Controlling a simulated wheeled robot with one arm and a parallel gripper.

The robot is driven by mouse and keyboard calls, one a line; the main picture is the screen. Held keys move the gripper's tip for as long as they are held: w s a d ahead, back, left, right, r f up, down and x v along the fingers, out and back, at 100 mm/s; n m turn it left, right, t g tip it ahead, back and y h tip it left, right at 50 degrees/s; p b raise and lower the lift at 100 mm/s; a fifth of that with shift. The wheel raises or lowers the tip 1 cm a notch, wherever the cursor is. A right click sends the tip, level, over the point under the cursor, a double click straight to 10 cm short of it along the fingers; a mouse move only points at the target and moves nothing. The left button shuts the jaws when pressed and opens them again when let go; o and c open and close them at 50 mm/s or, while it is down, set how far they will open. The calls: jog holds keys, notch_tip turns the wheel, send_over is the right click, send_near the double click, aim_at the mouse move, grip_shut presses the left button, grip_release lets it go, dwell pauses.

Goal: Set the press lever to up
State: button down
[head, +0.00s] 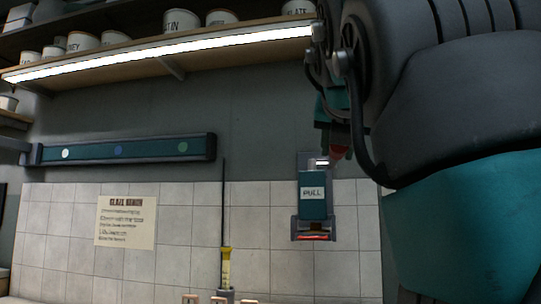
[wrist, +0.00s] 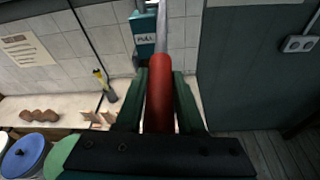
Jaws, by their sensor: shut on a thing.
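The press lever's red grip (wrist: 160,95) runs up the middle of the wrist view, with a grey metal rod (wrist: 162,25) extending from its far end. My gripper (wrist: 160,78) is shut on the red grip, one dark green finger on each side. In the head view my gripper (head: 334,108) is partly hidden behind my arm, and a bit of the red grip (head: 340,150) shows below it. The press body and the lever's pivot cannot be made out, so I cannot tell the lever's setting.
A teal box marked PULL (head: 313,195) is on the wall, also in the wrist view (wrist: 144,35). A shelf (head: 180,65) with pots runs above. Lidded tubs (wrist: 25,155) and small brown lumps (wrist: 38,115) are at left. A grey panel (wrist: 255,60) stands right.

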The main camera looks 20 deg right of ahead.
jog(key=shift+s+r, duration=0.15)
jog(key=shift+s, duration=0.1)
jog(key=c, duration=0.9)
grip_release()
jog(key=shift+o, duration=0.6)
jog(key=shift+s, duration=0.2)
jog(key=shift+o, duration=1.3)
jog(key=shift+w+a, duration=0.15)
